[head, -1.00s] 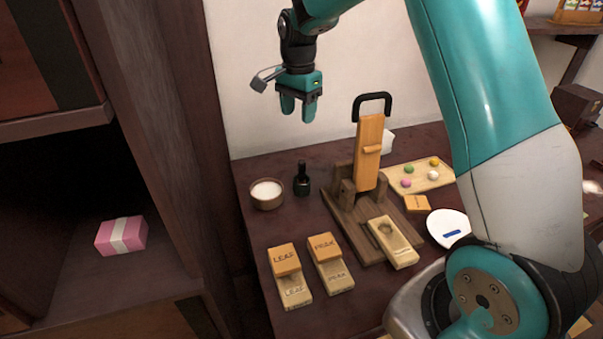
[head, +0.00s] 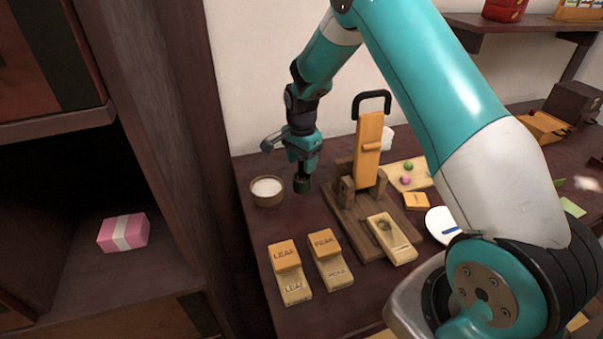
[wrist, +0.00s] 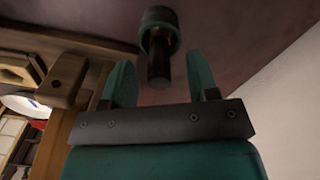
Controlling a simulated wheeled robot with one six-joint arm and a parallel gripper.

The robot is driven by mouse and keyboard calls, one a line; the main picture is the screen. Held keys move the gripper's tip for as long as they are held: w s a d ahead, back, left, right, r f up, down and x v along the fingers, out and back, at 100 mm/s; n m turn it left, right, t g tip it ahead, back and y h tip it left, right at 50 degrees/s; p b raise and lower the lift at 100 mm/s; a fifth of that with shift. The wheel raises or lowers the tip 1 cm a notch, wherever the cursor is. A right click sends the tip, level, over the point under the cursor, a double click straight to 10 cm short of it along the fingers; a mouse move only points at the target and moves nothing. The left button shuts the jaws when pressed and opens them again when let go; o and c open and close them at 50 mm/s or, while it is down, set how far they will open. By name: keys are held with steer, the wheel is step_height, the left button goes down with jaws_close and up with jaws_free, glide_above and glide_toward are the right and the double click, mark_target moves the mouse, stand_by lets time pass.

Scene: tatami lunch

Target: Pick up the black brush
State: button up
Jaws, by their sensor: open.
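The black brush (head: 303,186) stands upright on the dark table beside a small bowl. My gripper (head: 303,168) is directly over it, pointing down, and hides its upper part in the head view. In the wrist view the brush (wrist: 159,38) shows its dark handle and green-tinged round base. The handle end appears between the two teal fingers of my gripper (wrist: 161,62), with a gap on each side. The fingers are open and do not appear to touch it.
A bowl of white contents (head: 266,191) stands close left of the brush. A wooden stand (head: 347,205) with an upright orange board (head: 368,150) is close on its right. LEAF (head: 285,253) and PEAK (head: 324,243) blocks lie in front. The wall is behind.

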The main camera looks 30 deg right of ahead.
step_height(320, 180, down, 2)
steer(key=shift+f, duration=0.25)
jaws_close()
steer(key=shift+r, duration=0.15)
step_height(320, 180, up, 20)
stand_by(0.5)
